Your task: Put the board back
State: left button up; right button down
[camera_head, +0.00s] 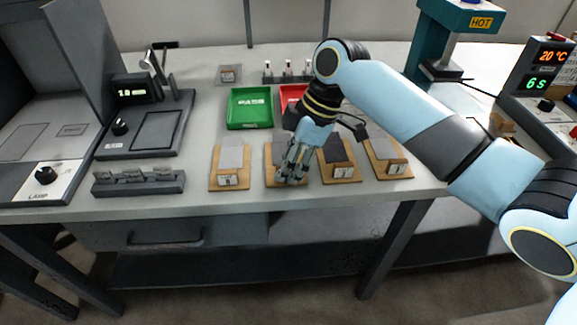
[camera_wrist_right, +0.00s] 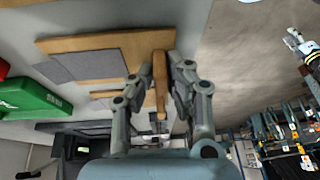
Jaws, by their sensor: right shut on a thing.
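Several wooden boards lie in a row along the table's front edge, each with a grey sheet and a small wooden block at its front. They are the far left board (camera_head: 214,181), the second board (camera_head: 273,180), the third board (camera_head: 350,178) and the far right board (camera_head: 403,171). My right gripper (camera_head: 289,178) is over the second board and hides its block and part of its sheet. In the right wrist view, my right gripper (camera_wrist_right: 160,100) is shut on a wooden block (camera_wrist_right: 160,70) at the end of a board (camera_wrist_right: 120,41). My left gripper is out of view.
A green PASS tray (camera_head: 250,122) and a red tray (camera_head: 290,93), partly behind my arm, stand behind the boards. A dark rack (camera_head: 138,184) and a scale (camera_head: 150,135) are on the left. A teal HOT press (camera_head: 430,45) stands at the back right.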

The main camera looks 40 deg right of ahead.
jog(key=c, duration=1.3)
grip_release()
jog(key=shift+f, duration=0.15)
jog(key=p+v, duration=0.1)
jog(key=v, duration=1.1)
